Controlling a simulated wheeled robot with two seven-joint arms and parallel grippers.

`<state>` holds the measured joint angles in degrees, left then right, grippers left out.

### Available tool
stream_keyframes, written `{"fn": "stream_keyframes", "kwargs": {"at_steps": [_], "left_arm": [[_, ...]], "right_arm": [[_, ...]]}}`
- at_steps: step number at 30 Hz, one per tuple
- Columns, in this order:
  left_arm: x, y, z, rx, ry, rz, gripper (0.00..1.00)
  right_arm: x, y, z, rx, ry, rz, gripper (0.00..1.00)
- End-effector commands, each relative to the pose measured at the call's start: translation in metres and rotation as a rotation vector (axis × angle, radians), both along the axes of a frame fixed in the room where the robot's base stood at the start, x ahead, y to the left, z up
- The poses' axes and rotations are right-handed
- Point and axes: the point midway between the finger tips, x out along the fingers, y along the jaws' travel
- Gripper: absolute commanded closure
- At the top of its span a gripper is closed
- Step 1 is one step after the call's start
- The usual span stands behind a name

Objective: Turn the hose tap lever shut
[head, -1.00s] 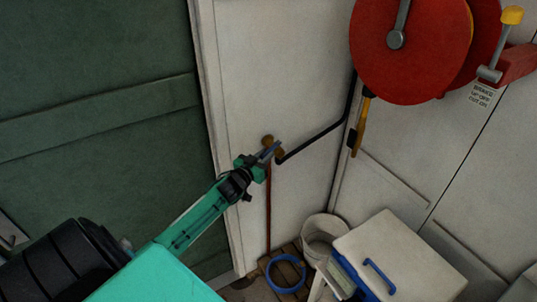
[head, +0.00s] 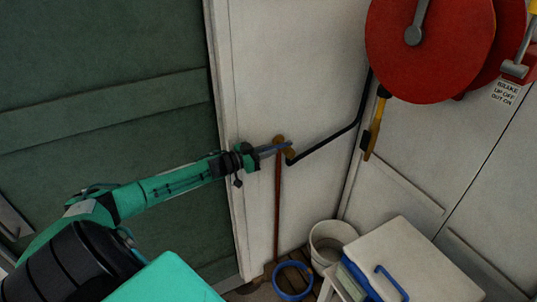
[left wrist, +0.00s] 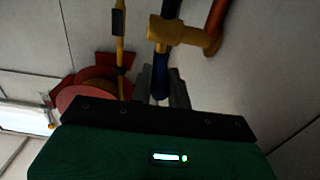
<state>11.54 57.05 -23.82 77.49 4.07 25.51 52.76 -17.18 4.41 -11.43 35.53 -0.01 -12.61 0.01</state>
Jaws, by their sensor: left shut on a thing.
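The brass hose tap (head: 279,141) is on the white wall, at the top of a rusty upright pipe (head: 277,205), with a black hose running right from it. In the left wrist view the tap's brass body (left wrist: 178,33) is at the top centre, and its blue lever (left wrist: 160,78) points down between my fingers. My left gripper (head: 272,149) comes in from the left, almost level, and is shut on the lever. The left wrist view shows its fingers (left wrist: 163,92) on either side of the lever. The fingers partly hide the lever in the head view. My right gripper is not in view.
A red hose reel (head: 425,45) hangs at upper right, with a yellow nozzle (head: 375,125) below it. A green door (head: 100,60) is at left.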

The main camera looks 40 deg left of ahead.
Motion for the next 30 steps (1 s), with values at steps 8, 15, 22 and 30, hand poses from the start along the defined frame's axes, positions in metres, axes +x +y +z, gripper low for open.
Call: {"fn": "stream_keyframes", "kwargs": {"at_steps": [8,15,22,30], "left_arm": [[0.0009,0.0014,0.0021,0.000,-0.003,-0.011,1.00],[0.0010,0.0013,0.0024,0.000,-0.003,-0.010,0.78],[0.0007,0.0009,0.0013,0.000,-0.002,-0.010,0.60],[-0.0035,0.0030,-0.0005,0.000,0.000,-0.010,0.60]], "right_arm": [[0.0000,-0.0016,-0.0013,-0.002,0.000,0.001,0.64],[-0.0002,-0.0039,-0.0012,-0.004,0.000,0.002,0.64],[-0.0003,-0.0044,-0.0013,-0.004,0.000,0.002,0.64],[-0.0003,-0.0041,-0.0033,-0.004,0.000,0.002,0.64]]}}
